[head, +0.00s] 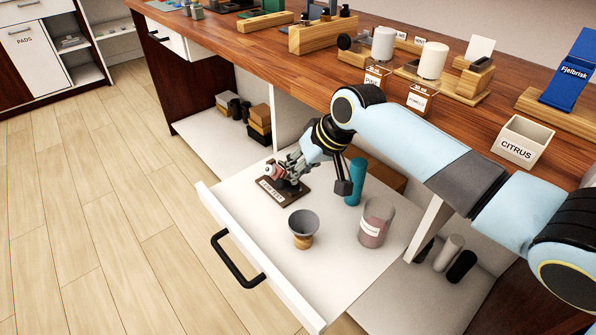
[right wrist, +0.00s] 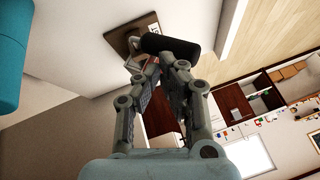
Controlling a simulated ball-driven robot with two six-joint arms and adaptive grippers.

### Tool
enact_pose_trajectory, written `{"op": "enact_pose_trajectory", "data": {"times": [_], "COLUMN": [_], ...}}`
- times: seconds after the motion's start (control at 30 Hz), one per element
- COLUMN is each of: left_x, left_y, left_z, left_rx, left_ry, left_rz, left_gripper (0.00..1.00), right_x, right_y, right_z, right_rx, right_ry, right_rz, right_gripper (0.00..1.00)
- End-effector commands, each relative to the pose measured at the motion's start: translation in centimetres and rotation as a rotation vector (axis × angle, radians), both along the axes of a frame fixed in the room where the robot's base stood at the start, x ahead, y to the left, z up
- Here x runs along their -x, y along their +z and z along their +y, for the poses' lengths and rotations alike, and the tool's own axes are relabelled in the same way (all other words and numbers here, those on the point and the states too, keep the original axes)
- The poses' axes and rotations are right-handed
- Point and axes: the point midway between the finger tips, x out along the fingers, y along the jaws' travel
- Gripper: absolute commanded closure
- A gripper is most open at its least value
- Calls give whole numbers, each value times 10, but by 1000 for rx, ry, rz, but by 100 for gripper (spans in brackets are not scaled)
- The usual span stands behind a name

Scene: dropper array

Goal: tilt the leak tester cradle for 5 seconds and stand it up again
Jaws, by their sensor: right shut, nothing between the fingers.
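The leak tester cradle (head: 292,195) stands in the open white drawer, a small dark brown base with a white label on its front edge. A pinkish-red and white part (head: 271,171) shows above the base; my gripper partly hides the upper parts. My right gripper (head: 288,172) is shut and empty, right at the cradle's upper part; I cannot tell whether it touches. In the right wrist view the fingertips (right wrist: 157,66) are close together beside a black cylinder (right wrist: 170,47) above the brown base (right wrist: 122,40). The cradle's tilt is unclear. My left gripper is not in view.
The drawer (head: 245,195) also holds a grey cup on a wooden foot (head: 303,228), a clear labelled jar (head: 376,222) and a teal cylinder (head: 355,182). The wooden counter (head: 240,50) carries several bins and holders behind. Free drawer floor lies left of the cup.

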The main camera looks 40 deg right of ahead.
Motion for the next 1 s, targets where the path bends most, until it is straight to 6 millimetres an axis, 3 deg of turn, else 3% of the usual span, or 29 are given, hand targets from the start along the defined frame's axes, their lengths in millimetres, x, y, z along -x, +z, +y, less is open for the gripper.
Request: {"op": "enact_pose_trajectory", "data": {"times": [0.33,0.7,1.0], "left_x": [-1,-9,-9], "left_y": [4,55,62], "left_z": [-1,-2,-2], "left_rx": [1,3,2], "left_ry": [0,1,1], "left_rz": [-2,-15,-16], "left_gripper": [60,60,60], "right_x": [0,2,3], "right_y": [1,-3,-16], "right_z": [2,25,33], "right_rx": [10,227,227], "right_ry": [-1,0,0], "right_rz": [-1,-15,-19], "right_gripper": [100,100,100]}}
